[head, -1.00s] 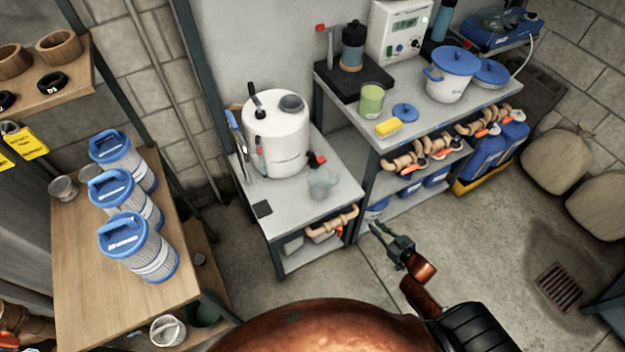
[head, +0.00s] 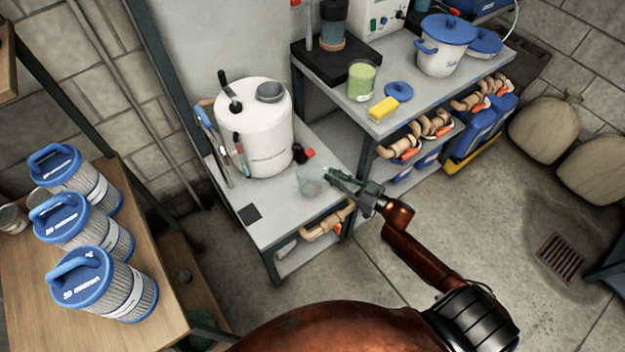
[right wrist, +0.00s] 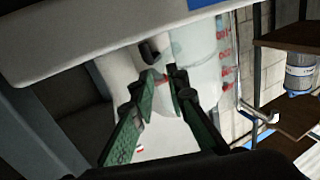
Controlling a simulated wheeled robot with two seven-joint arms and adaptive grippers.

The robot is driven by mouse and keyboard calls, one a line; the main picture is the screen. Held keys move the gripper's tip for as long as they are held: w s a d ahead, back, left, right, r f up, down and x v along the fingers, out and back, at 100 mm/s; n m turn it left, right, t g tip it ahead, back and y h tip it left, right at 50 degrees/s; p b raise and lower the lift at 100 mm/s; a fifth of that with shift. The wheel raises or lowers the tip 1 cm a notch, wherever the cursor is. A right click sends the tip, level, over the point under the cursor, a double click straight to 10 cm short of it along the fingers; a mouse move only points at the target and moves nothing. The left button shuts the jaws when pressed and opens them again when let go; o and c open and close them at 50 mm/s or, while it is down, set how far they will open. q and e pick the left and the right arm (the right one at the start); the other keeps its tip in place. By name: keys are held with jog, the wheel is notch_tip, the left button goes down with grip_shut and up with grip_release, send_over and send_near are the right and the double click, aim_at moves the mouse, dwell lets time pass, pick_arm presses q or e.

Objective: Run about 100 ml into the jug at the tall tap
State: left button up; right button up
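A clear jug (head: 312,181) stands on the low grey bench (head: 283,215), in front of a white drum (head: 262,135). A black and red tap (head: 303,155) sits low on the drum's right side, just behind the jug. My right gripper (head: 338,178) reaches in at the jug's right side. In the right wrist view its green fingers (right wrist: 161,88) are apart, and the jug (right wrist: 198,62) with red marks is close beyond them. I cannot tell whether they touch it. My left gripper is not in view.
A higher bench at right carries a green cup (head: 362,80), a yellow sponge (head: 383,107), a blue lid (head: 399,91) and a white pot (head: 441,52). Blue-topped filters (head: 90,285) stand on a wooden table at left. The floor at right is mostly clear.

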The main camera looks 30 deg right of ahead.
jog(key=shift+x, duration=0.85)
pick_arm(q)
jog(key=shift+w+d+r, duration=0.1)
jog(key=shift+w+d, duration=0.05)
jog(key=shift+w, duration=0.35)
pick_arm(e)
jog(key=shift+r, duration=0.1)
grip_shut()
jog(key=shift+r, duration=0.15)
